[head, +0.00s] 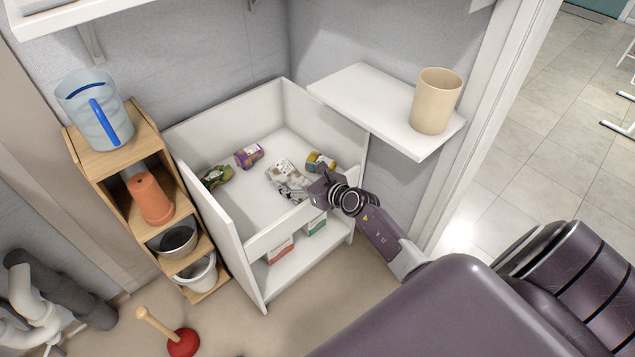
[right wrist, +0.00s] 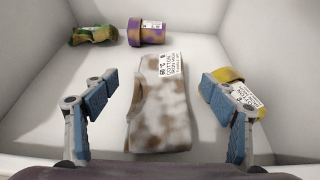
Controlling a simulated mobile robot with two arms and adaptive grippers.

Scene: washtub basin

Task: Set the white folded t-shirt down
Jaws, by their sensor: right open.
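The white folded t-shirt (head: 283,172), with brown stains and a paper label, lies flat on the floor of the white basin (head: 225,205). In the right wrist view the t-shirt (right wrist: 160,115) sits between the two blue-padded fingers of my right gripper (right wrist: 160,85), with a gap on each side. My right gripper (head: 308,190) is open and reaches over the basin's front edge, hiding part of the t-shirt in the head view. My left gripper is not in view.
Other folded cloths lie in the basin: purple (head: 249,155), green (head: 215,176) and yellow (head: 320,162), the yellow one close to my right gripper. A wooden rack (head: 115,160) stands left. A shelf (head: 365,105) with a beige cup (head: 437,100) is at right.

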